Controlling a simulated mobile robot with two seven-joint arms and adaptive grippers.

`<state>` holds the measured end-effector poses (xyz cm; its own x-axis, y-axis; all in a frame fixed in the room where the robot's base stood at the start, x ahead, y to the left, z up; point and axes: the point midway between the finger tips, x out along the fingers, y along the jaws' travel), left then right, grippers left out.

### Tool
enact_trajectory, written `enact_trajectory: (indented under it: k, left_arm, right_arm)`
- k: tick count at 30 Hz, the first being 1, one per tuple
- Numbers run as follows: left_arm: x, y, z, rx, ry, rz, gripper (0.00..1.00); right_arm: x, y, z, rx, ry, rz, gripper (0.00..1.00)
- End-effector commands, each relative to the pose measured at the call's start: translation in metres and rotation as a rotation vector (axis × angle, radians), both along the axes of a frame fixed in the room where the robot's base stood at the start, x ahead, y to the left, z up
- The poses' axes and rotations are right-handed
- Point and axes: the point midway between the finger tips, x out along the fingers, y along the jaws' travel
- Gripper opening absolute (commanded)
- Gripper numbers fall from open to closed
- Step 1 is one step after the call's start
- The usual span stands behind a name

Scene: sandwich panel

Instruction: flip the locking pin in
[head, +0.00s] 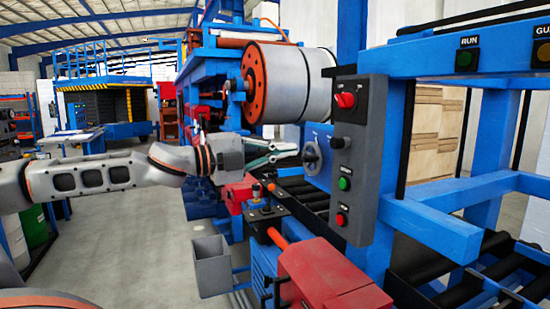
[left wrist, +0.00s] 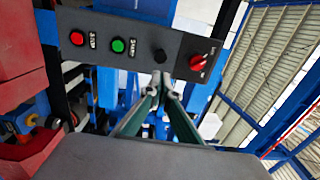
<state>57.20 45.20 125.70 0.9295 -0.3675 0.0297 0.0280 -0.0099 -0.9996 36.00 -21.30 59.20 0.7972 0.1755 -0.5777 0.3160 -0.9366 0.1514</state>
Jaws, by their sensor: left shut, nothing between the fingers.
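I cannot pick out the locking pin for certain in either view. My left gripper (head: 297,150) is shut and empty, with its fingertips close to a grey round handle (head: 312,157) on a blue plate; I cannot tell if they touch. A grey control box (head: 360,155) stands just right of the handle, with a red rotary switch (head: 345,100), a black knob (head: 338,143), and green (head: 344,183) and red (head: 340,219) buttons. In the left wrist view the shut gripper (left wrist: 161,80) points toward the box (left wrist: 135,45), below its black knob (left wrist: 160,56). My right gripper is not in view.
A small joystick panel (head: 267,210) sits below the gripper. A large grey roll with an orange flange (head: 254,83) hangs above. A red housing (head: 330,280) and a grey bin (head: 211,265) stand lower down. Floor at the left is open.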

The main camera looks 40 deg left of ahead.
Motion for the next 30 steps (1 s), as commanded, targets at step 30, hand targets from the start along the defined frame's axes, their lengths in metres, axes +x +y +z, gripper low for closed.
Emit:
enact_trajectory:
  k: [30]
  left_arm:
    - [-0.027,0.011,-0.001,-0.001,0.0,0.001,0.0]
  right_arm:
    - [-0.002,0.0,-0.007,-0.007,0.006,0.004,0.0]
